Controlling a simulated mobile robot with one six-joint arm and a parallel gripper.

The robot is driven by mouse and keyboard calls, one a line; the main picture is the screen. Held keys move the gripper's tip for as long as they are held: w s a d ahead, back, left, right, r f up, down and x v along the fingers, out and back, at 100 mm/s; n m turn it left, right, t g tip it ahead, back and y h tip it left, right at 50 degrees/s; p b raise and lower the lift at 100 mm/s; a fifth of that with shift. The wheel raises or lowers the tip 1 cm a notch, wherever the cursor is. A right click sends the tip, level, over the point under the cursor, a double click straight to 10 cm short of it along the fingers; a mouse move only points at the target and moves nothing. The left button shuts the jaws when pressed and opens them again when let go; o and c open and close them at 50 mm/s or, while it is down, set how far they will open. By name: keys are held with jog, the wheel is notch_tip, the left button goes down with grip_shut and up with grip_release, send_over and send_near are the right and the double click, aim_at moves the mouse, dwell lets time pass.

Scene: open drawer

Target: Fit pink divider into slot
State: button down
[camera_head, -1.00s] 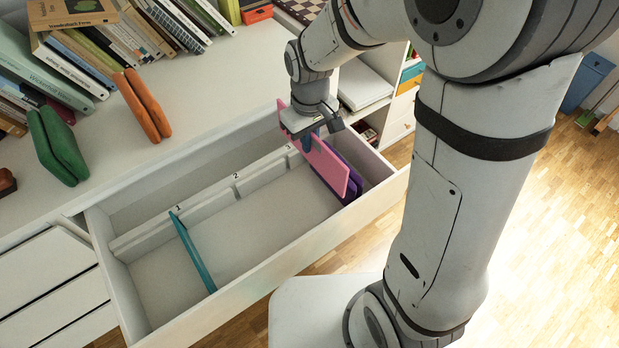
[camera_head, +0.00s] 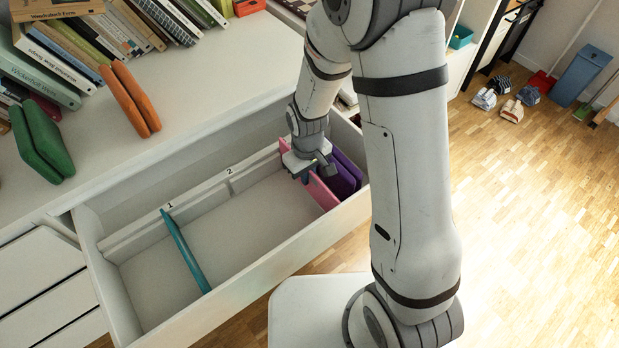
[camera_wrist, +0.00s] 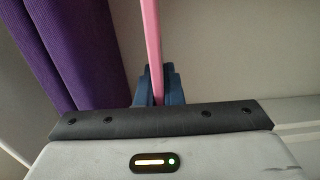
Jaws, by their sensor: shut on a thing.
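The pink divider (camera_head: 322,192) is a thin upright panel, down inside the white open drawer (camera_head: 240,275) toward its right end. My gripper (camera_head: 306,176) is shut on its top edge. In the wrist view the blue fingers (camera_wrist: 157,88) pinch the pink panel (camera_wrist: 153,40) from both sides. The slotted rail (camera_head: 195,202) along the drawer's back carries labels 1 and 2. My arm and gripper hide the rail near the pink divider, so I cannot tell whether its end sits in a slot.
A teal divider (camera_head: 186,252) stands across the drawer at label 1. The floor between teal and pink is clear. Green (camera_head: 42,142) and orange (camera_head: 130,100) items and books lie on the top behind.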

jog(key=shift+f, duration=0.55)
jog(key=shift+f, duration=0.2)
jog(key=c, duration=1.6)
grip_release()
jog(key=shift+o, duration=0.2)
